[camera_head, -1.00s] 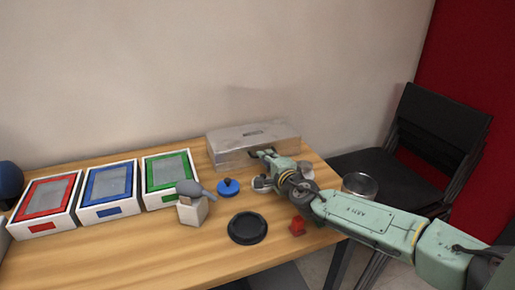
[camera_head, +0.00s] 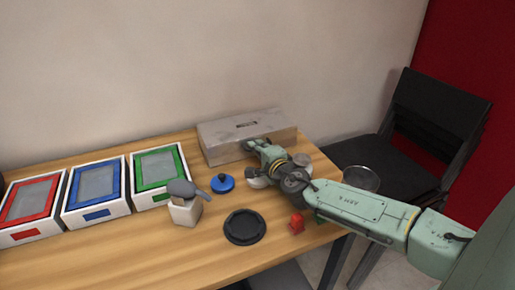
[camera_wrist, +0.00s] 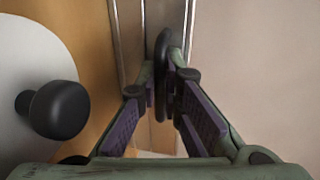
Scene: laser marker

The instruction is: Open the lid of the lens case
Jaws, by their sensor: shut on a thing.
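The lens case, a long grey metal box (camera_head: 222,135), stands at the back right of the table against the wall, with a dark label on its top. Its lid looks closed. My gripper (camera_head: 250,145) reaches to the front of the case. In the wrist view the metal case (camera_wrist: 130,35) fills the upper middle, and a dark rounded handle (camera_wrist: 163,50) stands out from it. My gripper (camera_wrist: 165,85) is shut on this handle, its fingertips close on both sides. The fingers partly hide the handle and the front of the case.
A blue knobbed lid (camera_head: 222,183), a grey-topped white block (camera_head: 184,204), a black round dish (camera_head: 244,227) and a red piece (camera_head: 296,222) lie in front. Framed trays (camera_head: 95,190) line the left. A black chair (camera_head: 430,130) stands at right.

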